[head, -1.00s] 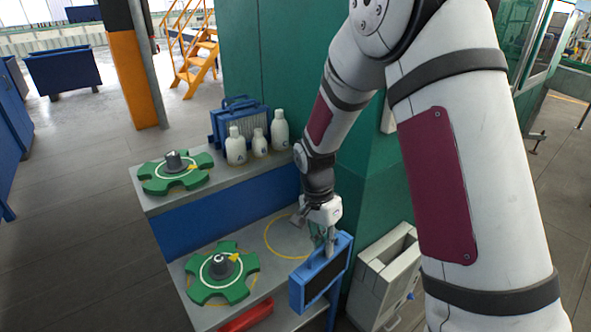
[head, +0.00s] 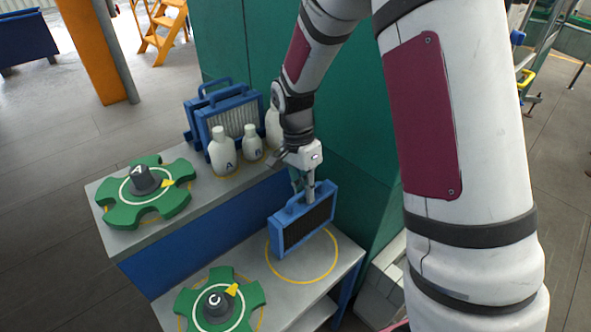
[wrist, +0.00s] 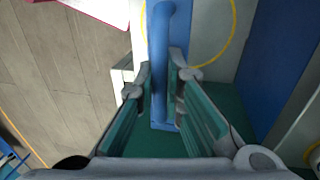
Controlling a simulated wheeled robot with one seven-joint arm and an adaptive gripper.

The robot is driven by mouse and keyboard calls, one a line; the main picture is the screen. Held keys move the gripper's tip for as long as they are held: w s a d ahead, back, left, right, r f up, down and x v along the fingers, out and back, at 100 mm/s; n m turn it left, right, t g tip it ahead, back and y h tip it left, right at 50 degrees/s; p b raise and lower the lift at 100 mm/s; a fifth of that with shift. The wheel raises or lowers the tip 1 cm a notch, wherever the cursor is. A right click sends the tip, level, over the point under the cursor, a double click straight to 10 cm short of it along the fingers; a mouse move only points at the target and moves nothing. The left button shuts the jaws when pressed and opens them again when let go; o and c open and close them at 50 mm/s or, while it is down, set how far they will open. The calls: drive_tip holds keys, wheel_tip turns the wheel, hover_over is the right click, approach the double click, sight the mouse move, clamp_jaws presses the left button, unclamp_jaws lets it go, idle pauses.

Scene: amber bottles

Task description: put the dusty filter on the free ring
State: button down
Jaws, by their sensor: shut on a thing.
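The dusty filter (head: 305,224) is a blue-framed box with a dark grey panel and a top handle. My gripper (head: 303,194) is shut on its handle from above. In the wrist view the blue handle (wrist: 158,55) runs between the two fingers of my gripper (wrist: 160,88). The filter is upright over the back left part of the free yellow ring (head: 337,257) on the lower grey shelf. I cannot tell whether its base touches the shelf. Part of the ring is hidden behind the filter; an arc of the ring also shows in the wrist view (wrist: 234,30).
A green lobed wheel with knob A (head: 146,192) sits on the upper shelf, another with knob C (head: 215,303) on the lower. White bottles (head: 222,152) and blue-framed filters with pale pleats (head: 235,117) stand at the upper shelf's back. A green wall (head: 350,190) rises close at the right.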

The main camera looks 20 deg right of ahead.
drive_tip(key=shift+w, duration=0.35)
drive_tip(key=shift+w+f, duration=0.15)
drive_tip(key=shift+f, duration=0.2)
drive_tip(key=shift+f+b, duration=1.8)
drive_tip(key=shift+f, duration=2.35)
drive_tip(key=c, duration=1.6)
unclamp_jaws()
